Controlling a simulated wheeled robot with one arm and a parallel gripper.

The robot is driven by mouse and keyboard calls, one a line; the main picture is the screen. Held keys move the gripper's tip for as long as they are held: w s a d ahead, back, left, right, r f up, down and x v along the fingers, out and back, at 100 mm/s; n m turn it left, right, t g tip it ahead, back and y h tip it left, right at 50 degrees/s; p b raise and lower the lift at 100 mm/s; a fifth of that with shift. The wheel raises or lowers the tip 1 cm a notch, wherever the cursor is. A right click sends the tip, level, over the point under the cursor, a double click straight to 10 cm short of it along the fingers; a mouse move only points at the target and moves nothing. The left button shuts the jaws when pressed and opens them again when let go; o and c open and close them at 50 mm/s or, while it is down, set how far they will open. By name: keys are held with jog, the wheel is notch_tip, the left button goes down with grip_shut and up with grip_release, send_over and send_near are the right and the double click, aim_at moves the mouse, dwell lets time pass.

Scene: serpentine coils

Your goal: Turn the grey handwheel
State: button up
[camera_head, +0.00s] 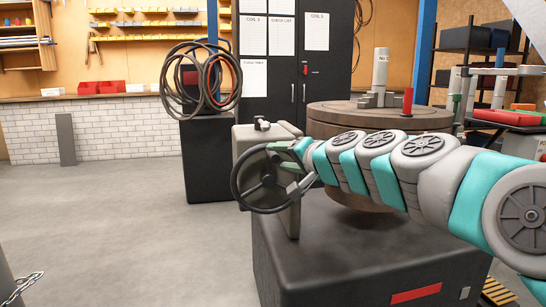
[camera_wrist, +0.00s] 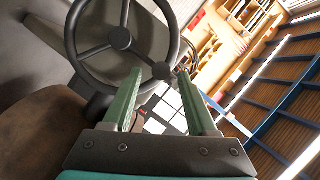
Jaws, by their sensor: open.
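The handwheel is dark grey, with a round rim, a hub and spokes. In the head view the handwheel (camera_head: 236,188) stands upright on the near left side of a grey housing (camera_head: 293,217). In the wrist view the handwheel (camera_wrist: 122,38) fills the upper left, with a round dark knob (camera_wrist: 162,71) at the end of one spoke. My gripper (camera_head: 297,168) is at the right side of the wheel in the head view. In the wrist view my gripper (camera_wrist: 158,82) has its two green fingers apart, with the knob and rim seen between their tips. I cannot tell whether they touch.
A black stand (camera_head: 210,160) with coiled cables (camera_head: 172,80) is behind.

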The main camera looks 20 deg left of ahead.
jog(key=shift+x, duration=2.1)
jog(key=shift+c, duration=0.2)
grip_shut()
